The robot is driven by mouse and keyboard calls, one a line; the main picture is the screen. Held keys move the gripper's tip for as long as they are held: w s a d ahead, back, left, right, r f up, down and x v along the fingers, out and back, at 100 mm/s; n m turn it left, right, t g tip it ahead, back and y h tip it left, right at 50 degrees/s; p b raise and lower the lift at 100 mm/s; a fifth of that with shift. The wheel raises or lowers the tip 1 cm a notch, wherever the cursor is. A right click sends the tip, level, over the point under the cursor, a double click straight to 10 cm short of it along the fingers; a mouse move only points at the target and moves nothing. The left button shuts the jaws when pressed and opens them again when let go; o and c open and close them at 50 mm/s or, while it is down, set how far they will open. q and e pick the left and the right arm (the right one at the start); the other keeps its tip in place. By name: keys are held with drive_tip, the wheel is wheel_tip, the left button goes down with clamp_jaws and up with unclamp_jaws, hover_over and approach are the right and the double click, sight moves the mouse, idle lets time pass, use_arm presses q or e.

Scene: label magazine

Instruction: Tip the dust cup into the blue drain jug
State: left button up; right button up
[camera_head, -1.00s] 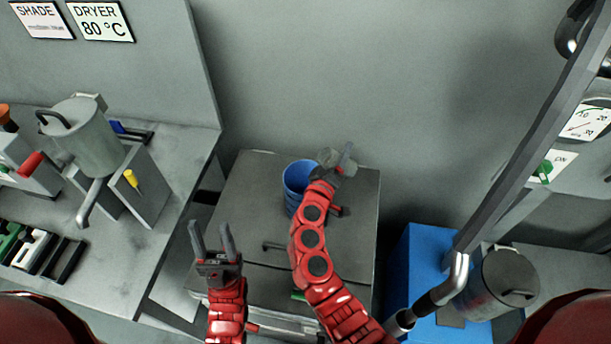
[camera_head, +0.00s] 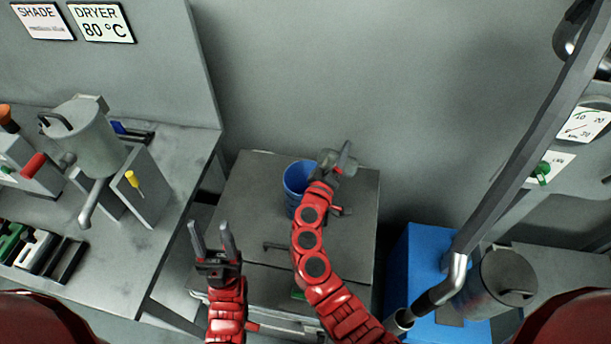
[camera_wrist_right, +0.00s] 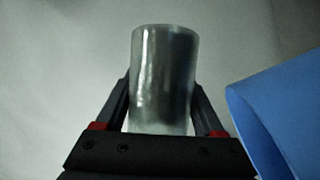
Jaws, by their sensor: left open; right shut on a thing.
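The blue drain jug (camera_head: 296,180) stands on the grey cabinet top near the back wall, and its blue side also shows at the right of the right wrist view (camera_wrist_right: 285,115). My right gripper (camera_head: 340,168) is beside the jug's right side, shut on the dust cup. The dust cup (camera_wrist_right: 165,75) is a greyish, see-through cylinder between the two fingers. In the head view the dust cup (camera_head: 328,158) is partly hidden by the gripper and sits close to the jug's rim. My left gripper (camera_head: 212,240) is open and empty, left of the cabinet's front part.
A bench (camera_head: 150,225) at the left holds a grey hopper (camera_head: 88,140) and several small tools. At the right are a blue box (camera_head: 415,265), a lidded grey canister (camera_head: 503,285) and a slanting metal post (camera_head: 520,140). The cabinet top (camera_head: 250,205) is clear left of the jug.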

sight(323, 150)
drive_tip(key=shift+a+r+n+t+p, duration=0.1)
drive_tip(key=shift+r+n+t+p, duration=0.55)
drive_tip(key=shift+n+p, duration=0.5)
idle(0.9)
drive_tip(key=shift+s+a+r+n+t+b, duration=0.1)
drive_tip(key=shift+a+r+n+t+b, duration=0.1)
drive_tip(key=shift+a+n+b, duration=0.3)
drive_tip(key=shift+a+r+n+t+b, duration=0.15)
drive_tip(key=shift+a+r+n+b, duration=0.05)
drive_tip(key=shift+a+n+b, duration=0.2)
idle(0.6)
drive_tip(key=shift+a+r+n+t+y+b, duration=0.2)
drive_tip(key=shift+r+n+t+b, duration=0.15)
drive_tip(key=shift+n, duration=0.45)
drive_tip(key=shift+a+r+n+t+y+b, duration=0.1)
drive_tip(key=shift+a+r+n+t+b, duration=0.1)
drive_tip(key=shift+n+t+b, duration=0.4)
idle(0.7)
drive_tip(key=shift+a+r+n+t+y+b, duration=0.15)
drive_tip(key=shift+a+n+t+y+b, duration=0.1)
drive_tip(key=shift+n, duration=0.5)
drive_tip(key=shift+a+r+n+t+y+b, duration=0.1)
drive_tip(key=shift+a+r+n+y, duration=0.1)
drive_tip(key=shift+n, duration=0.55)
drive_tip(key=shift+a+r+n+t+y+b, duration=0.15)
drive_tip(key=shift+n+t+y+b, duration=0.1)
drive_tip(key=shift+n, duration=0.5)
